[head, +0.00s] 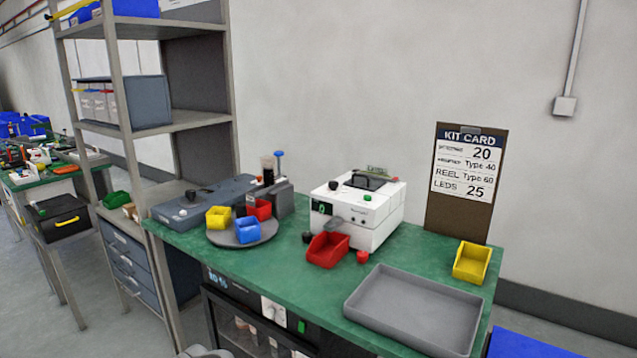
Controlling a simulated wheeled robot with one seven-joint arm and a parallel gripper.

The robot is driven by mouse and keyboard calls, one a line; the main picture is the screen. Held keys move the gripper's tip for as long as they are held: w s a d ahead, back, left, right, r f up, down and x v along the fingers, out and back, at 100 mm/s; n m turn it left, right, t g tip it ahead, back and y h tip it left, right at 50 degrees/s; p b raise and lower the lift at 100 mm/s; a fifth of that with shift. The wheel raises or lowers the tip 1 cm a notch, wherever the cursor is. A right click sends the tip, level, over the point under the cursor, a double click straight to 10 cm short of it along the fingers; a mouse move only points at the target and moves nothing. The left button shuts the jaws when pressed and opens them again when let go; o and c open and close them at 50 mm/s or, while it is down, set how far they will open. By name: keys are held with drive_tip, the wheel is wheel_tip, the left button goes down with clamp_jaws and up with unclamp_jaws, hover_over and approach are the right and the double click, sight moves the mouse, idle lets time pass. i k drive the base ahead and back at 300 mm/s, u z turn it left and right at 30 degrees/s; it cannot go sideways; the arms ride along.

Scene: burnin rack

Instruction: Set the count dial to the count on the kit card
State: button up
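The kit card (465,165) is on a brown board (456,215) standing at the back right of the green bench. Its lines show 20, Type 40, REEL Type 60 and LEDS 25; the smaller words on the upper lines are blurred. A white machine (375,232) stands at the bench's middle, with a small green display (321,207), a black knob (333,185) and a dark top recess. I cannot tell which control is the count dial or read its setting.
A red bin (328,250) stands before the machine. A round grey turntable (242,238) carries several small bins. A grey tray (370,317) lies at the front right, with a yellow bin (471,262) behind it. A grey device (203,205) and shelf rack (180,122) are left.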

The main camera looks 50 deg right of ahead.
sight(333, 185)
drive_tip(key=z, duration=0.1)
drive_tip(key=i, duration=1)
drive_tip(key=z, duration=0.5)
